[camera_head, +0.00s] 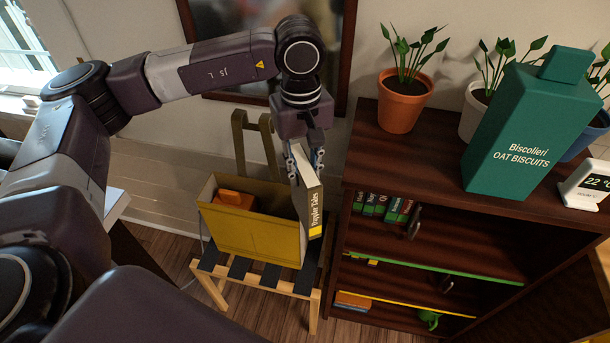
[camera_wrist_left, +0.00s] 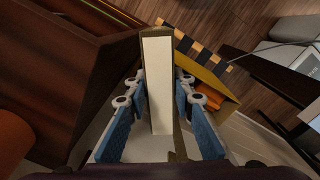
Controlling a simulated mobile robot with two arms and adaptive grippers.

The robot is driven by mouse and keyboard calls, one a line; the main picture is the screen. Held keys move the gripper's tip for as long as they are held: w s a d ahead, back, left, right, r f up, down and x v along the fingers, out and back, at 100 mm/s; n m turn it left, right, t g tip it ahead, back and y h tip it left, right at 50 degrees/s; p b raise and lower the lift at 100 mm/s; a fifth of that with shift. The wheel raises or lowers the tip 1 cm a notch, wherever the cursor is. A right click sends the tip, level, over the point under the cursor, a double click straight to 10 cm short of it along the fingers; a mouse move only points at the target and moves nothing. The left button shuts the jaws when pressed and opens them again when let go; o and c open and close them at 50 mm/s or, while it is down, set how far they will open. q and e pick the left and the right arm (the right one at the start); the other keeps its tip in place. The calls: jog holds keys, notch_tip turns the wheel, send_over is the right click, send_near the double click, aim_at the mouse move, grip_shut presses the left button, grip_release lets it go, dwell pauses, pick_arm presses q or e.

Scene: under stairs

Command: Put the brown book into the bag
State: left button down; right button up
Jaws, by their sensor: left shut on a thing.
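The yellow bag (camera_head: 250,232) stands open on a slatted stool, its olive handle (camera_head: 253,135) rising behind it. My left gripper (camera_head: 306,155) points down and is shut on an upright book (camera_head: 309,200). The book's spine has a yellow label reading what looks like "Dapher Tales". The book hangs at the bag's right end; I cannot tell whether its lower edge is inside the bag. In the left wrist view the book (camera_wrist_left: 157,85) shows pale pages and brownish covers between the blue finger pads (camera_wrist_left: 160,120). The bag (camera_wrist_left: 207,80) lies just beyond it.
An orange-brown item (camera_head: 236,199) lies in the bag's left part. The stool (camera_head: 262,275) has dark slats. A dark wooden shelf (camera_head: 440,160) stands close on the right, bearing a potted plant (camera_head: 402,105) and a green biscuit tin (camera_head: 525,125). A picture frame (camera_head: 348,50) hangs behind my arm.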

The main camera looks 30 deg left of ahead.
aim_at(297, 150)
pick_arm(q)
jog(key=w+a+r+n+p, duration=0.1)
jog(key=n+p, duration=0.1)
jog(key=w+a+r+n+p, duration=0.1)
jog(key=n+p, duration=0.1)
jog(key=n, duration=0.1)
jog(key=w+a+r+n+p, duration=0.1)
jog(key=n+p, duration=0.1)
jog(key=shift+w+a+r, duration=0.1)
jog(key=shift+a+r, duration=0.05)
jog(key=shift+r, duration=0.2)
jog(key=w+a+n+p, duration=0.2)
jog(key=a+n+p, duration=0.45)
jog(key=n, duration=0.25)
notch_tip(297, 150, down, 29)
jog(key=b, duration=2.2)
jog(key=shift+s+a+f, duration=0.15)
jog(key=shift+a+f, duration=0.05)
jog(key=shift+a, duration=0.1)
jog(key=c, duration=1.6)
grip_release()
